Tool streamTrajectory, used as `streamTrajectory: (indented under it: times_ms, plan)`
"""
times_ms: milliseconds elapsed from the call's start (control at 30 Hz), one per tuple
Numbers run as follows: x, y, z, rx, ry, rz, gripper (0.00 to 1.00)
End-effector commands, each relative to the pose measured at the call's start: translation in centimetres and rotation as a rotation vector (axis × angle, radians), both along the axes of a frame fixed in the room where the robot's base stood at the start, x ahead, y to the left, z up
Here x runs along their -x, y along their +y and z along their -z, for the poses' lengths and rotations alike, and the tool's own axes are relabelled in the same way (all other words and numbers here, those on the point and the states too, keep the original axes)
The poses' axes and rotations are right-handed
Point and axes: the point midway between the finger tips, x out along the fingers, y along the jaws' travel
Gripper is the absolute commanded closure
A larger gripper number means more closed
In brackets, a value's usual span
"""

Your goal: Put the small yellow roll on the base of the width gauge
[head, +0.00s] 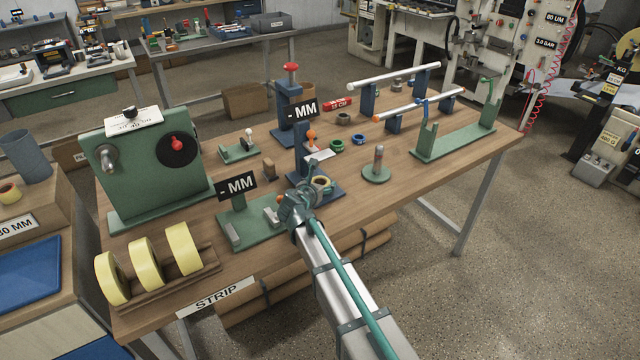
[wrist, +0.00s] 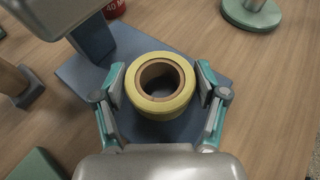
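The small yellow roll (wrist: 160,108) with its brown core stands between my gripper's (wrist: 161,82) two finger pads in the wrist view. In the head view the roll (head: 322,183) shows just beyond my gripper (head: 305,196). It lies over the blue base (wrist: 83,73) of a gauge with a blue column and a "- MM" sign (head: 302,110). Whether the roll rests fully on that base is hard to tell. The pads are very close to the roll's sides; contact is not clear. A second gauge with a "- MM" sign (head: 236,187) has a green base (head: 250,229).
Several larger yellow rolls (head: 146,264) stand in a wooden rack at the table's front left. A green post stand (head: 376,172) is right of the blue gauge. A green-based roller stand (head: 455,140) is farther right.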

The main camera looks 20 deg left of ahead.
Motion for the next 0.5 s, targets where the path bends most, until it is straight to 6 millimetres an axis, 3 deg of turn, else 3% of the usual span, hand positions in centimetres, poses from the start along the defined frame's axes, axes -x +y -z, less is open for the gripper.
streamTrajectory:
  times_ms: [67,500]
  plan:
    - [0.00,0.00,-0.03,0.000,0.000,0.000,0.10]
    - [0.08,-0.01,-0.42,0.000,-0.001,0.000,0.09]
